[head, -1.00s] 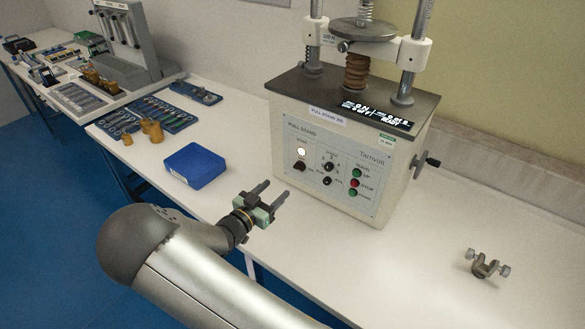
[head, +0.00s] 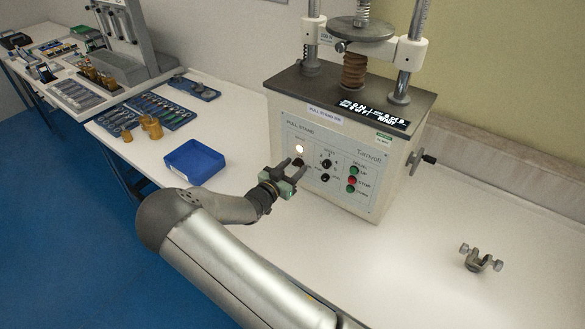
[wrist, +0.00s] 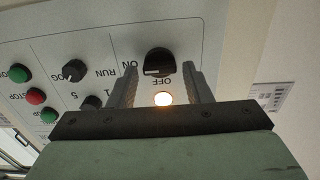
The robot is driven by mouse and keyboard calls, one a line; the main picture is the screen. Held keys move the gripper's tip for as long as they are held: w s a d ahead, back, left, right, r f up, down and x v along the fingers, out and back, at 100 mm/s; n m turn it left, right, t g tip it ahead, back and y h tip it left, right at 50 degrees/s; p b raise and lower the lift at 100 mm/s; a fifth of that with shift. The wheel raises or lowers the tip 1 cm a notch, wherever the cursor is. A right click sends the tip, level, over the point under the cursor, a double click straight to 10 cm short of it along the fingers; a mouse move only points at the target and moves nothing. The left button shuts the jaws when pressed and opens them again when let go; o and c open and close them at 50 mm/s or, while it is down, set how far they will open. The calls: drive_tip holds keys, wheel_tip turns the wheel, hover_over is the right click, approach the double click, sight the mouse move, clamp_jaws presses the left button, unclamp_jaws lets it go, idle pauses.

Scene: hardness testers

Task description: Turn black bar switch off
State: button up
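The pull stand (head: 345,150) is a beige machine with a control panel on its front. The black bar switch (wrist: 158,63) is at the top middle of the wrist view, between my fingertips, with the labels ON and OFF beside it. A lit round lamp (wrist: 163,99) sits next to the switch; it also glows in the head view (head: 299,149). My gripper (head: 291,166) is open in front of the panel's left part, its two fingers on either side of the switch. I cannot tell whether the fingers touch it. The gripper partly covers the switch in the head view.
Two smaller black knobs (wrist: 74,70) and green and red buttons (wrist: 35,96) sit beside the switch on the panel. A blue tray (head: 194,161) is on the table to the left. A metal clamp (head: 481,258) lies at the right. The table front is clear.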

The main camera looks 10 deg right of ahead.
drive_tip(key=c, duration=0.6)
drive_tip(key=n+b, duration=0.1)
drive_tip(key=n, duration=0.5)
drive_tip(key=shift+w+n, duration=0.1)
drive_tip(key=shift+n, duration=0.3)
drive_tip(key=n, duration=0.5)
drive_tip(key=shift+a, duration=0.1)
drive_tip(key=n+p, duration=0.1)
drive_tip(key=n, duration=0.5)
drive_tip(key=shift+f, duration=0.2)
